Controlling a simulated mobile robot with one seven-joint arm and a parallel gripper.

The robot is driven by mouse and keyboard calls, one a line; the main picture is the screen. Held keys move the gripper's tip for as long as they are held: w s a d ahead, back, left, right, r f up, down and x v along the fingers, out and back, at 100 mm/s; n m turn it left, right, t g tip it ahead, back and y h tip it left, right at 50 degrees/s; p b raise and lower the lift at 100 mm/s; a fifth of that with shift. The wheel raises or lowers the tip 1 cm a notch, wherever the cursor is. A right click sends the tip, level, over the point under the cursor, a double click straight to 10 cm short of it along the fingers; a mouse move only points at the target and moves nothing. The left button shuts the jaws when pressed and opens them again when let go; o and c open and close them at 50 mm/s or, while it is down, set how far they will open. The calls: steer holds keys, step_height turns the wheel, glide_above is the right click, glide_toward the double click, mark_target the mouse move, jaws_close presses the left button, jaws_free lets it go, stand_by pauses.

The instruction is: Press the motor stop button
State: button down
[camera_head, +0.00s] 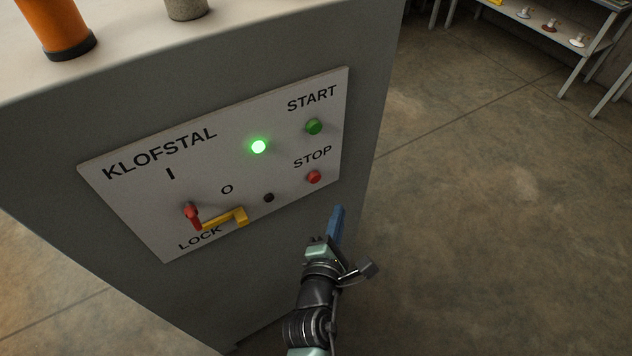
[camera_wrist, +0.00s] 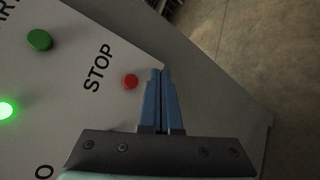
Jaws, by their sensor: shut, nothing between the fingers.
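The red stop button (camera_head: 314,177) sits under the word STOP at the lower right of the white KLOFSTAL panel (camera_head: 135,192). It also shows in the wrist view (camera_wrist: 131,81), just left of the fingertips. My gripper (camera_head: 338,210) has blue fingers, shut and empty. In the head view its tips are below and slightly right of the stop button. In the wrist view the fingers (camera_wrist: 161,74) show a visible gap from the button in the picture. The exact distance in depth is hard to tell.
A green start button (camera_head: 314,127) is above the stop button. A lit green lamp (camera_head: 258,147), a red switch handle (camera_head: 192,215) and a yellow lock piece (camera_head: 238,216) are on the panel. An orange cylinder (camera_head: 57,25) stands on the cabinet top. Floor at right is clear.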

mark_target(320, 178)
steer(key=w+a+b, duration=0.3)
steer(key=w, duration=0.2)
steer(key=shift+a+b, duration=0.3)
stand_by(1.9)
steer(key=shift+w+a, duration=0.25)
steer(key=shift+w, duration=0.1)
steer(key=shift+w+a+b, duration=0.35)
steer(key=shift+w+b, duration=0.05)
stand_by(0.7)
steer(key=shift+r, duration=0.1)
steer(key=shift+s+d+p, duration=0.55)
steer(key=shift+s+p, duration=0.2)
steer(key=shift+s+d+p, duration=0.75)
steer(key=shift+s+p, duration=0.15)
steer(key=shift+s, duration=0.15)
steer(key=shift+s+d+p, duration=0.75)
steer(key=shift+s+p, duration=0.1)
steer(key=shift+s, duration=0.15)
